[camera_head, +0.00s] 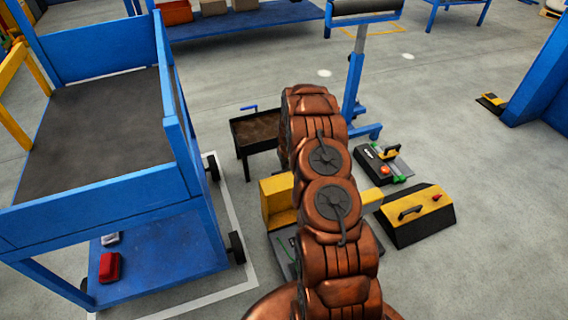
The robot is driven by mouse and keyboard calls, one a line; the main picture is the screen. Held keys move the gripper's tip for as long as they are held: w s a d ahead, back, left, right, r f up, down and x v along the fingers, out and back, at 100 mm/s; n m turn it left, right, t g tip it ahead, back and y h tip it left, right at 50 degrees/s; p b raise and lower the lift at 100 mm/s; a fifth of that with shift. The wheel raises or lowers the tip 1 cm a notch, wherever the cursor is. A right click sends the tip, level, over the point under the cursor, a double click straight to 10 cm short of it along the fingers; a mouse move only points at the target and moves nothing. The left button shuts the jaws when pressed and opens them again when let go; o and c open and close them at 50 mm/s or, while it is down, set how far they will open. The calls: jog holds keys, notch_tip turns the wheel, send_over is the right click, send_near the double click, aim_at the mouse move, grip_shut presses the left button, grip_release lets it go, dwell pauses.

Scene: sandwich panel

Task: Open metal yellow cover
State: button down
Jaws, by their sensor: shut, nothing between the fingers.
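A yellow metal part (277,203) shows just left of my copper-coloured arm, low above the floor. My arm hides its middle, and a yellow piece also shows right of the arm. A wedge-shaped yellow and black box (415,232) with a dark handle (410,212) and a small red knob lies on the floor to the right. I cannot tell which of these is the cover. My gripper is not visible; my arm rises through the middle of the picture and ends near the dark tray.
A blue cart (185,205) with a dark top stands at left. A dark tray (256,132) on legs is behind my arm. A black device (384,165) with green parts and a blue stand (353,85) are right of it. The floor at right is mostly clear.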

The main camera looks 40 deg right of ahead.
jog(key=shift+r, duration=0.15)
jog(key=v, duration=1.1)
jog(key=shift+s+r, duration=0.2)
jog(key=shift+r, duration=0.1)
